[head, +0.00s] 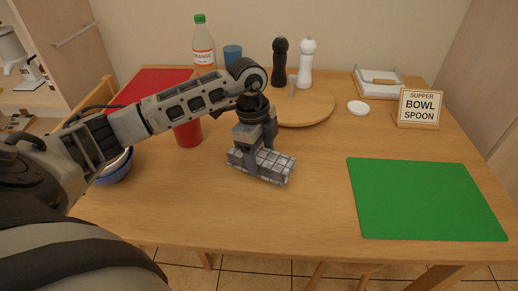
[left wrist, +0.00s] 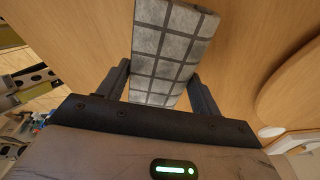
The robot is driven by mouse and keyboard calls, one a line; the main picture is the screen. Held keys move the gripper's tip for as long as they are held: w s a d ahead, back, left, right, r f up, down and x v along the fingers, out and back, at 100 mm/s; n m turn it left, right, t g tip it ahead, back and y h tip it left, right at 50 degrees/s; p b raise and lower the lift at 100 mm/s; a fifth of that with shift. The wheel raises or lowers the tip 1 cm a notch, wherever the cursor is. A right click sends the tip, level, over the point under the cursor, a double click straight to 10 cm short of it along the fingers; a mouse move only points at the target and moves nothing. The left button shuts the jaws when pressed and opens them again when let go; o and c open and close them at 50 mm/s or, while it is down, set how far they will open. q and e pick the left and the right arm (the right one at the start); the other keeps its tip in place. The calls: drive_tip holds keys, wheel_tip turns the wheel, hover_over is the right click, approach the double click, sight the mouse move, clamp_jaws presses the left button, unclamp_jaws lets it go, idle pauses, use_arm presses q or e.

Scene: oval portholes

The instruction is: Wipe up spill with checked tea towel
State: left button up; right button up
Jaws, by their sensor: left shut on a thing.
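The checked tea towel (head: 272,165) is a folded grey block with dark grid lines, near the middle of the wooden table. My left gripper (head: 250,160) comes down on it from above and is shut on it. In the left wrist view the towel (left wrist: 165,50) sits between the two fingers of my left gripper (left wrist: 160,85). I cannot tell whether the towel touches the table. I see no spill; any under the towel or arm is hidden. My right gripper is not in view.
A red cup (head: 188,133) and a blue bowl (head: 116,168) stand left of the towel, partly behind my arm. A round wooden board (head: 310,108) lies behind it. A green mat (head: 422,198) lies at right. A sign (head: 419,107) stands behind the mat. The front middle is clear.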

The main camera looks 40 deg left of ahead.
use_arm(q)
drive_tip(key=r+p, duration=0.1)
drive_tip(key=r, duration=0.1)
drive_tip(key=s+d+r+p, duration=0.1)
drive_tip(key=r+p, duration=0.1)
drive_tip(key=d+r+p, duration=0.1)
drive_tip(key=r+p, duration=0.1)
drive_tip(key=shift+s+d, duration=0.25)
drive_tip(key=shift+s, duration=0.15)
drive_tip(key=shift+s+d+r+p, duration=0.15)
drive_tip(key=shift+d+r+p, duration=0.1)
drive_tip(key=shift+p, duration=0.3)
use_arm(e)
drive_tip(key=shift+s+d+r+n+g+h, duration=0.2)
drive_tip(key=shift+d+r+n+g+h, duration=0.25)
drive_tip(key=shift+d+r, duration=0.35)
use_arm(q)
drive_tip(key=shift+f, duration=0.1)
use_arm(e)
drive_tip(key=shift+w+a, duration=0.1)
